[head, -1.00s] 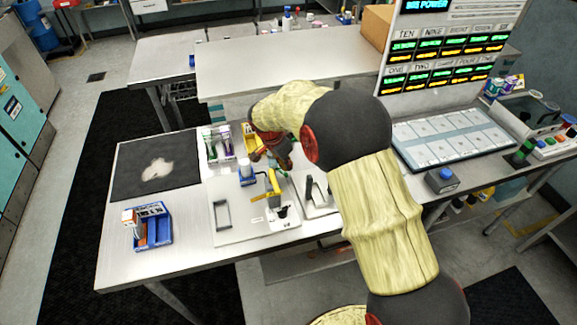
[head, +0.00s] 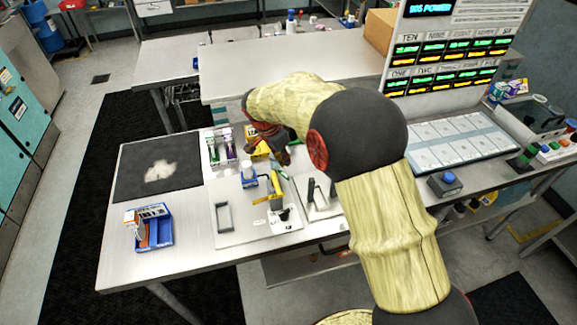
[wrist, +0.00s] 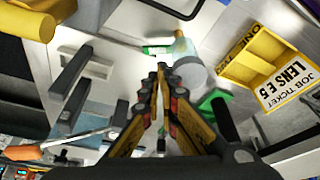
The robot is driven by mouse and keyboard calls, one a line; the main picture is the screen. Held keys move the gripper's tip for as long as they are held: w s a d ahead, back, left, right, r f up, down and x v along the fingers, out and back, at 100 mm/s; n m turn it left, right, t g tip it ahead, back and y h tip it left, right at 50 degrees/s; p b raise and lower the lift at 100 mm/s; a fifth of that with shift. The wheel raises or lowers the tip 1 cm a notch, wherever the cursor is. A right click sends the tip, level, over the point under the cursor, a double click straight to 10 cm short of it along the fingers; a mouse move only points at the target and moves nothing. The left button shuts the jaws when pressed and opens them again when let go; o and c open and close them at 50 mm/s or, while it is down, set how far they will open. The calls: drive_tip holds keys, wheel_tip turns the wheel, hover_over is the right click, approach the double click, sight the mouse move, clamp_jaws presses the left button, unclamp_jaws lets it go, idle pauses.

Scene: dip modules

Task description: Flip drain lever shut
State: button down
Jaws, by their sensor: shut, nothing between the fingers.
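My gripper (wrist: 162,75) is shut and empty, its fingertips together in the wrist view. In the head view it (head: 283,157) hangs low over the table behind the yellow-handled fixture (head: 276,187), partly hidden by my arm. Ahead of the fingertips in the wrist view is a small green lever-like piece (wrist: 157,50) beside a pale round fitting (wrist: 190,74). A second green piece (wrist: 214,97) lies right of the fingers. I cannot tell for sure which green piece is the drain lever, or whether the fingertips touch either.
A yellow bin (wrist: 262,50) with a job ticket stands right of the fingers. A dark upright handle (wrist: 72,75) and an orange-handled tool (wrist: 25,152) are at left. In the head view, a blue tray (head: 157,238) and a dark mat (head: 130,180) lie left.

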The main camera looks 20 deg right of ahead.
drive_tip(key=v, duration=0.2)
drive_tip(key=shift+w+a+r, duration=0.15)
drive_tip(key=shift+a+r, duration=0.05)
drive_tip(key=shift+r, duration=0.1)
drive_tip(key=shift+d, duration=0.1)
drive_tip(key=shift+s+d, duration=0.1)
drive_tip(key=shift+s, duration=0.1)
